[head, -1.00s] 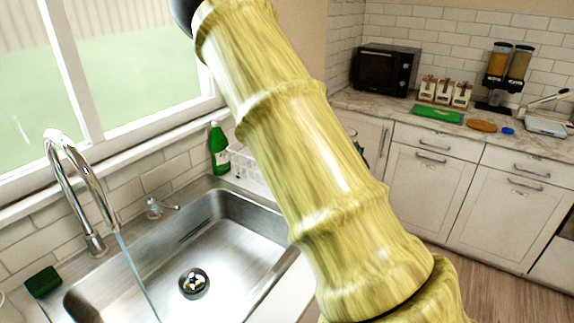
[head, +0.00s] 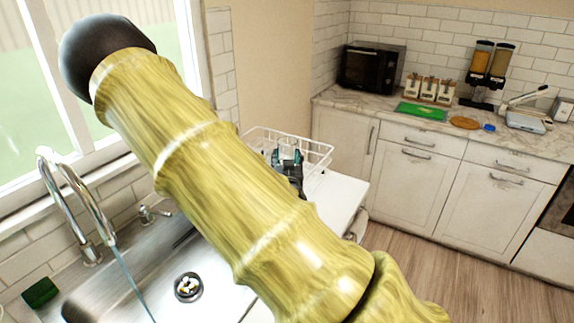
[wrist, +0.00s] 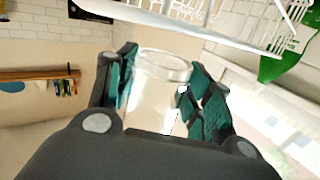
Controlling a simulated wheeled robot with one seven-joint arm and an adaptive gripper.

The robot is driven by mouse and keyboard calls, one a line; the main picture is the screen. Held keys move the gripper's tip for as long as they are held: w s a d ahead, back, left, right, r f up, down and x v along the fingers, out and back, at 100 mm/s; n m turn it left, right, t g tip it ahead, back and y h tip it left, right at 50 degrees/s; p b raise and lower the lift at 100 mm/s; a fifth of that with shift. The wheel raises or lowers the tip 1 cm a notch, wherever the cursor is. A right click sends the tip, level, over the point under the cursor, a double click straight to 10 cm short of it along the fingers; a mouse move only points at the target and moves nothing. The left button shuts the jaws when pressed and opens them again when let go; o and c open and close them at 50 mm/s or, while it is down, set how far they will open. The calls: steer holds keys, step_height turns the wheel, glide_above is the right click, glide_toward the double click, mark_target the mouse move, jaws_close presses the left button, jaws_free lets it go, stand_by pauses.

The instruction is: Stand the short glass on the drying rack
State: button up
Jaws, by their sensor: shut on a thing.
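My gripper (head: 287,160) is at the drying rack in the head view, partly hidden behind my arm. In the wrist view my gripper (wrist: 160,95) is shut on a clear short glass (wrist: 158,95), with one green-padded finger on each side. The glass's round rim faces the top of the picture. The white wire drying rack (head: 318,150) stands on the counter beyond the sink; it also shows along the top of the wrist view (wrist: 215,38). I cannot tell whether the glass touches the rack.
The sink (head: 125,290) and running faucet (head: 80,205) lie at left. A white counter end (head: 340,195) is bare right of the rack. A green object (wrist: 283,60) is near the rack in the wrist view. A microwave (head: 372,67) stands on the far counter.

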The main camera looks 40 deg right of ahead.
steer(key=shift+f+p, duration=0.45)
steer(key=shift+f, duration=0.75)
steer(key=shift+f, duration=0.1)
